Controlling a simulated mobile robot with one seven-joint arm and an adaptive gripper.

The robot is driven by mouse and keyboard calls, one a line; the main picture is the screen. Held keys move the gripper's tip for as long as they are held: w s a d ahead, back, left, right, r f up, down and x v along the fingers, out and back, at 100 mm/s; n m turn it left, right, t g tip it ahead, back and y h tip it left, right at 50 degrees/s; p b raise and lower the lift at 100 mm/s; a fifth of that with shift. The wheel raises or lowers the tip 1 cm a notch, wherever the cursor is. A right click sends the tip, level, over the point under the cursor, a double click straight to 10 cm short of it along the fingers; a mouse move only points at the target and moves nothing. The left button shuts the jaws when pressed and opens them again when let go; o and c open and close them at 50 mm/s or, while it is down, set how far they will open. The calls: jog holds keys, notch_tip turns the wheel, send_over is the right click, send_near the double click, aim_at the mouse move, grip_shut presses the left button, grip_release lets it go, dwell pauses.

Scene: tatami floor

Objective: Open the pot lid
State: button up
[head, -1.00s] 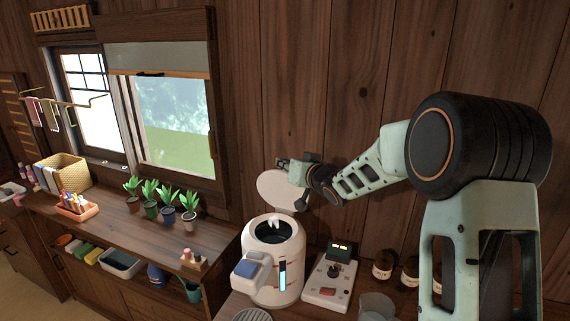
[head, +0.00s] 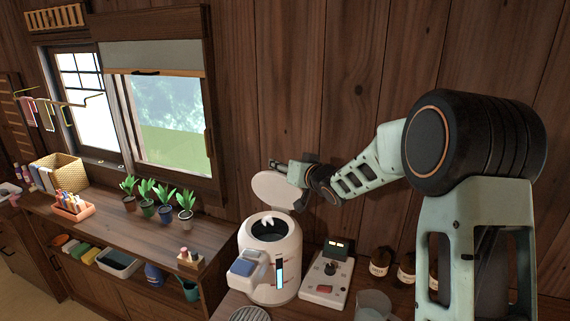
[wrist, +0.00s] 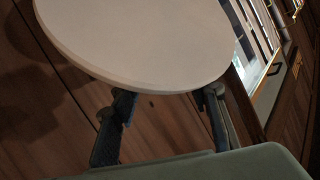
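The white pot (head: 258,287) stands upright on the counter, its dark round opening uncovered at the top. Its pale oval lid (head: 270,190) is raised at the back of the opening, tilted up toward the wall. My gripper (head: 278,165) is at the lid's upper edge, on the wall side. In the wrist view the lid (wrist: 140,40) fills the upper middle. The two dark fingers show apart below its rim, with nothing held between them. I cannot tell whether a finger touches the lid.
A white control box (head: 326,278) with a small screen stands right of the pot. Brown jars (head: 381,262) and a clear glass (head: 373,304) are further right, near my arm. Potted plants (head: 165,203) line the wooden shelf at left. The wooden wall is close behind my gripper.

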jog(key=s+d+r+p, duration=0.5)
jog(key=d+r, duration=0.2)
jog(key=shift+d+r+p, duration=0.15)
jog(key=shift+r+p, duration=0.15)
jog(key=shift+r, duration=0.1)
dwell(1.0)
dwell(0.3)
jog(key=v, duration=1.2)
jog(key=shift+r, duration=0.1)
